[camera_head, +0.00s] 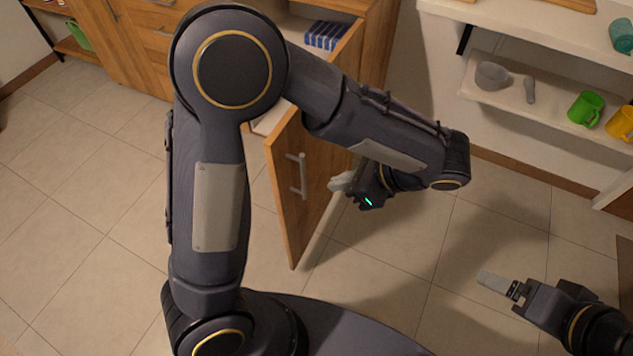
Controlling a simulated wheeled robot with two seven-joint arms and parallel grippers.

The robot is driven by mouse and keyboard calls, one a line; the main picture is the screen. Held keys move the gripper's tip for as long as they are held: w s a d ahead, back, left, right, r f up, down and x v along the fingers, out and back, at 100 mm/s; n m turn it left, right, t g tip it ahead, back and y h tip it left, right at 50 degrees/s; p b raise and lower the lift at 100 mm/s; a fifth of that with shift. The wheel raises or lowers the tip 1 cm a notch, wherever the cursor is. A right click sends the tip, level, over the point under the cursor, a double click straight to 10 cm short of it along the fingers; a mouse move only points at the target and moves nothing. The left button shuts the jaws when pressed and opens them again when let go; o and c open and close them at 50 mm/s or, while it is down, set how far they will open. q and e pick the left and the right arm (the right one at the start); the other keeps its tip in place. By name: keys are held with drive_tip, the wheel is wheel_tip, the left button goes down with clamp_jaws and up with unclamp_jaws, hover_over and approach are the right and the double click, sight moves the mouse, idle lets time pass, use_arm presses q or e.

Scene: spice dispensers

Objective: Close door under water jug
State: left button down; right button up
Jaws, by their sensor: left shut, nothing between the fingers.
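A wooden cabinet door (293,190) with a metal handle (297,175) stands swung open into the room, in the middle of the view. My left arm crosses in front of part of the cabinet. My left gripper (340,183) is shut and empty, close to the right side of the door, opposite the handle side. I cannot tell whether it touches the door. My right gripper (492,282) is over the floor at the lower right, well away from the door; its finger gap is unclear. No water jug shows.
The open cabinet holds a blue-and-white box (327,35) on a shelf. At the right, a white shelf (510,96) carries a grey pot (491,75), a green mug (586,108) and a yellow mug (620,123). The tiled floor (90,200) at the left is clear.

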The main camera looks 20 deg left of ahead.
use_arm(q)
drive_tip(key=b, duration=0.3)
approach(281, 186)
wheel_tip(281, 186, down, 4)
drive_tip(key=shift+a, duration=2.05)
